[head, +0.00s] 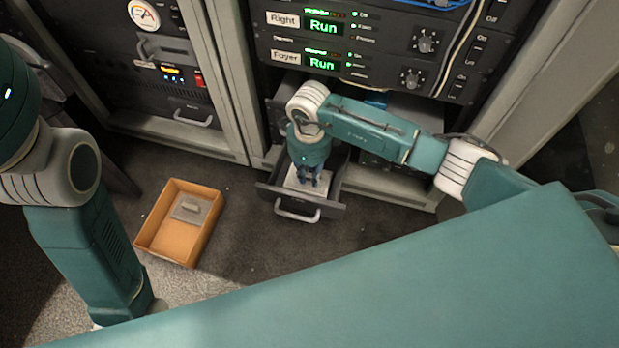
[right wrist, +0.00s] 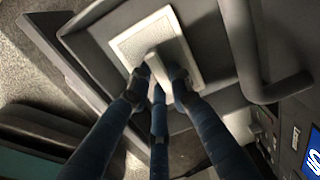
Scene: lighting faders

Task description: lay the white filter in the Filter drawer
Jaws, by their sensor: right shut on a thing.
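The white filter (head: 299,178) is a flat plate with a raised grip bar, at the open drawer (head: 332,208) low in the rack. My right gripper (head: 308,185) points down over the drawer and is shut on the filter's bar. In the right wrist view the fingers (right wrist: 160,82) close around the bar, and the filter (right wrist: 128,42) lies within the drawer's walls. Whether its underside touches the drawer floor cannot be told. A label on this drawer is not readable. My left arm shows at the left, but its gripper is out of sight.
An orange tray (head: 154,240) on the dark floor, left of the drawer, holds a grey plate with a bar (head: 186,208). The rack (head: 335,45) with "Right" and "Foyer" panels stands behind. A pale post (head: 228,80) separates it from the left cabinet. Floor between tray and drawer is clear.

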